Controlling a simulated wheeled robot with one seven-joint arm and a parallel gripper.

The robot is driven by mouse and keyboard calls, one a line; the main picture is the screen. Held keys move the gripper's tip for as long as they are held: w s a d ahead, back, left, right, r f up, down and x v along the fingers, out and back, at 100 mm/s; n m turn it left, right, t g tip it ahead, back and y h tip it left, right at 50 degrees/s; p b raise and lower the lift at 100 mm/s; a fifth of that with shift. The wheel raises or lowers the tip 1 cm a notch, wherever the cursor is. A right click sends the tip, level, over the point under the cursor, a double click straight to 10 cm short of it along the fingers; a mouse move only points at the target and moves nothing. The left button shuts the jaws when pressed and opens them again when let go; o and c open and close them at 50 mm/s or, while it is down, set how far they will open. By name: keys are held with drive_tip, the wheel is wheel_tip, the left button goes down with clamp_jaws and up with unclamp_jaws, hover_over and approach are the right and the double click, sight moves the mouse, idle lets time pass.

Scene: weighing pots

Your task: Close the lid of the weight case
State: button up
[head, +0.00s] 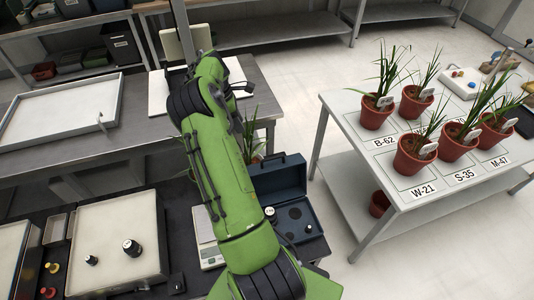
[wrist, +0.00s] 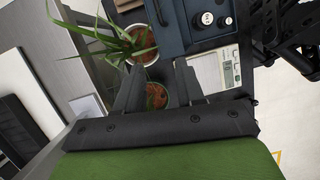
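The blue weight case (head: 276,180) stands open on the dark bench in the head view, its lid raised at the back. Its dark tray shows round recesses and a few weights, partly hidden by my arm. In the wrist view the blue case (wrist: 174,30) is at the top, with two knob-topped weights (wrist: 207,19) visible; its lid is hard to make out there. My gripper (wrist: 158,68) is open and empty, below and left of the case in that view, apart from it. The head view does not show my fingers clearly.
A scale (head: 207,238) sits left of the case and also shows in the wrist view (wrist: 214,69). A potted plant (wrist: 140,42) is close to the case. A tray (head: 118,240) with weights lies left. Labelled plants fill the right table (head: 345,165); floor lies between.

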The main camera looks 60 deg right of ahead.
drive_tip(key=shift+n+g, duration=0.6)
drive_tip(key=shift+n, duration=0.2)
drive_tip(key=x, duration=0.7)
drive_tip(key=d+x, duration=0.1)
drive_tip(key=x, duration=0.6)
drive_tip(key=d+b+x, duration=0.1)
drive_tip(key=x, duration=0.6)
drive_tip(key=shift+s+r, duration=0.2)
clamp_jaws()
